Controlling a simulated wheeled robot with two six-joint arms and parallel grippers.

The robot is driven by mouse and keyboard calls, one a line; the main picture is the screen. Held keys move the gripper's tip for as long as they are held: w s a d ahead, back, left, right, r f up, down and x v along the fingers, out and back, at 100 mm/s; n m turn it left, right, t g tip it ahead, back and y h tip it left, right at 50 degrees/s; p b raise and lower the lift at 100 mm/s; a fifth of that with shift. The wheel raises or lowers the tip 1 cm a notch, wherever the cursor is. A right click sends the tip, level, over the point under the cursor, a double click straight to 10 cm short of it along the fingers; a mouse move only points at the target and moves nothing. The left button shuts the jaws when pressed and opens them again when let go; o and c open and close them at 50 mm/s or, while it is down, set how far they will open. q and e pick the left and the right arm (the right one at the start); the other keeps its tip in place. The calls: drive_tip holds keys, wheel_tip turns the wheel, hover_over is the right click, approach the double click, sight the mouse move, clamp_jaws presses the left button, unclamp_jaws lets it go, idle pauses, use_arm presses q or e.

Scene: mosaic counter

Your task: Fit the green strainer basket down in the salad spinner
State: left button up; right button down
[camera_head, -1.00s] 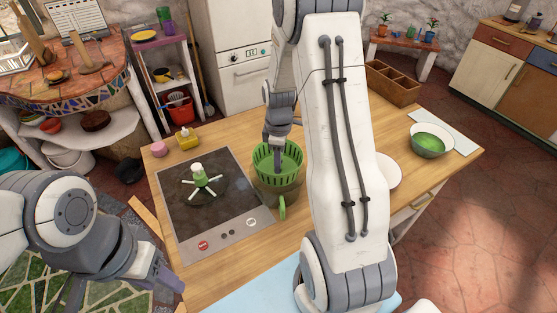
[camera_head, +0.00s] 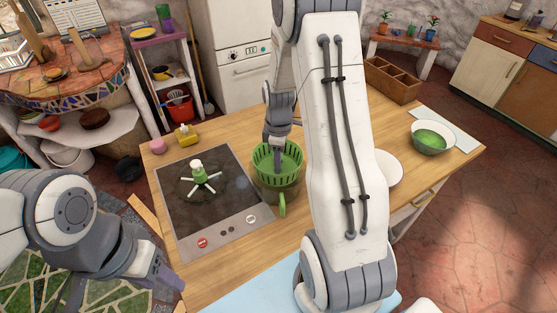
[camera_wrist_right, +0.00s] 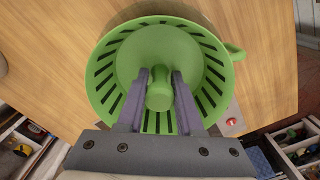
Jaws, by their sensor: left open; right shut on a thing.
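The green strainer basket (camera_head: 277,160), with slotted walls and a knob in its middle, is upright at the salad spinner (camera_head: 272,189). The spinner appears as a brownish see-through bowl under the basket's slotted wall. A green loop handle (camera_head: 282,206) sticks out at the near side. My right gripper (camera_wrist_right: 158,90) is shut on the basket's central knob, its fingers reaching down inside the basket. How deep the basket sits in the bowl is hard to tell. My left gripper (camera_head: 167,283) is open and empty, off the counter's near left edge.
A dark cooktop (camera_head: 235,205) lies left of the spinner, with a green piece with pale arms (camera_head: 203,178) on it. A white bowl (camera_head: 388,170), a green-filled bowl (camera_head: 432,139) and a wooden divided box (camera_head: 392,82) stand to the right.

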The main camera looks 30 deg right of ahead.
drive_tip(key=shift+f+b, duration=2.75)
drive_tip(key=shift+f, duration=1.25)
idle(1.2)
drive_tip(key=shift+c, duration=2.4)
unclamp_jaws()
wheel_tip(320, 180, up, 10)
drive_tip(key=shift+r+b, duration=0.25)
drive_tip(key=shift+b, duration=0.4)
